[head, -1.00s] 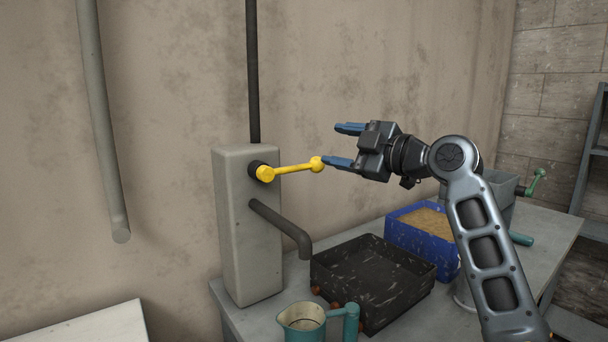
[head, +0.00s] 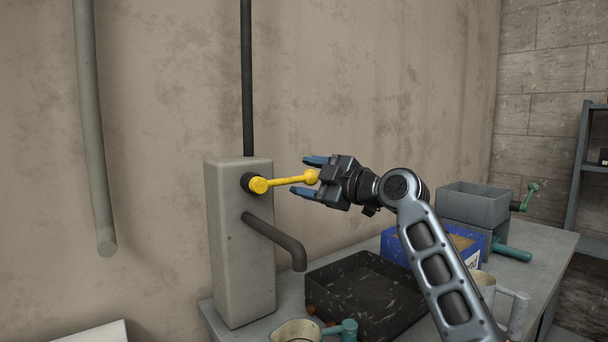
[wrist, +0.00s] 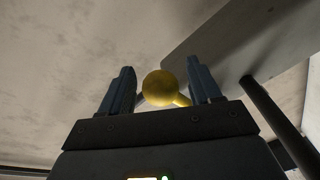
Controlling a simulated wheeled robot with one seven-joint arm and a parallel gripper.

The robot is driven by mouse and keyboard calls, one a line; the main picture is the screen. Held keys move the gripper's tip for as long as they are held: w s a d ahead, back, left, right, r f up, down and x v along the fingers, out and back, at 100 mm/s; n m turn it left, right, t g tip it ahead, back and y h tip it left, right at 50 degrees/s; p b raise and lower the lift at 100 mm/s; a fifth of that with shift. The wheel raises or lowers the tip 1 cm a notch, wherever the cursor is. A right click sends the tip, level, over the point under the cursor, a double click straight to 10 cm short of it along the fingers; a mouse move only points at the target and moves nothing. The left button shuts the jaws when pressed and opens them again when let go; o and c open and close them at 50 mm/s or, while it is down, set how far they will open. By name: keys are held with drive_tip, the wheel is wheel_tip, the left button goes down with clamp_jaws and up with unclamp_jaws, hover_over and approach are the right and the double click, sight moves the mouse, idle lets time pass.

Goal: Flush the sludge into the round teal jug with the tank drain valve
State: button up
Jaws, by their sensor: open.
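The tank drain valve is a yellow lever (head: 285,182) with a ball end, on a grey upright tank (head: 240,245) against the wall. A dark bent spout (head: 275,240) comes out below the lever. My gripper (head: 305,176) is open, its blue fingers around the ball end. In the wrist view the yellow ball (wrist: 159,88) sits between the two fingers, with a gap showing on the left side. The teal jug (head: 300,331) stands at the bottom edge of the head view, partly cut off, its handle to the right. It is in front of the spout.
A black tray (head: 365,295) lies on the bench right of the spout. A dark pipe (head: 247,80) rises above the tank.

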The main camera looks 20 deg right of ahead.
drive_tip(key=shift+w+a, duration=0.35)
drive_tip(key=shift+w, duration=0.2)
clamp_jaws()
idle(0.4)
